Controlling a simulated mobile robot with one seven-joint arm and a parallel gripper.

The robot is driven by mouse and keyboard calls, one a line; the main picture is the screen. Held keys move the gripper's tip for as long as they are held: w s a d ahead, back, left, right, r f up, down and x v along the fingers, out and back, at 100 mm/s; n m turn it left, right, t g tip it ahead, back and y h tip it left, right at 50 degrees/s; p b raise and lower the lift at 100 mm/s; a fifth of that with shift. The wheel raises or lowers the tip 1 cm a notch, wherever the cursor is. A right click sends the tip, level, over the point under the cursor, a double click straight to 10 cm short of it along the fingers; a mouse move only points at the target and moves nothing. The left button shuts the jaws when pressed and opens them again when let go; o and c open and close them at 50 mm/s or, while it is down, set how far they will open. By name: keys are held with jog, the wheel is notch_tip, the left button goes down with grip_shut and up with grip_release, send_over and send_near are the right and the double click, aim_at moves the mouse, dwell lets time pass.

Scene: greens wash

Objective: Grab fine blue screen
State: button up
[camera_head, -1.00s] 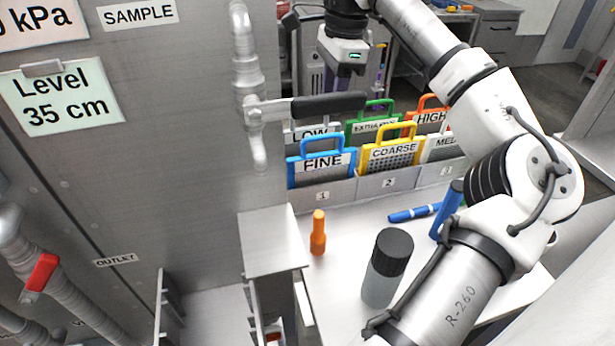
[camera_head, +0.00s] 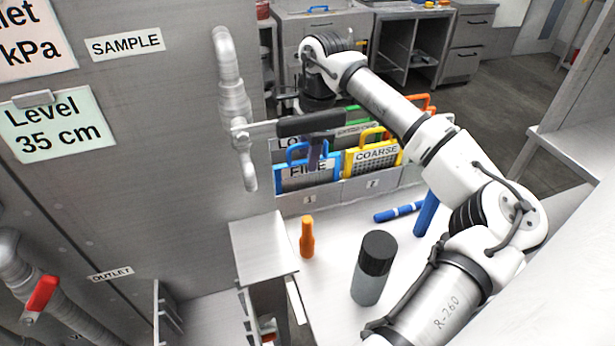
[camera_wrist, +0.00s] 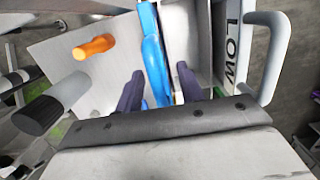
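The fine blue screen (camera_head: 307,177) stands in the rack's left slot, marked 1, with a blue frame, a looped blue handle and a FINE label. My gripper (camera_head: 315,157) is pointed down at its top, one dark finger overlapping the handle and label in the head view. In the wrist view, the blue handle (camera_wrist: 155,66) runs between the two dark fingers of my gripper (camera_wrist: 160,88). The fingers are apart, with gaps visible beside the handle, so the gripper is open. The handle's lower end is hidden behind the gripper body.
The yellow COARSE screen (camera_head: 374,158) stands right of it in slot 2. The LOW screen (camera_wrist: 233,45) is behind. An orange bottle (camera_head: 307,238), dark-capped jar (camera_head: 373,268) and blue marker (camera_head: 398,212) occupy the bench.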

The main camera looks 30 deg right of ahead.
aim_at(308, 177)
jog(key=shift+a+f, duration=0.15)
jog(key=shift+f, duration=1.15)
grip_shut()
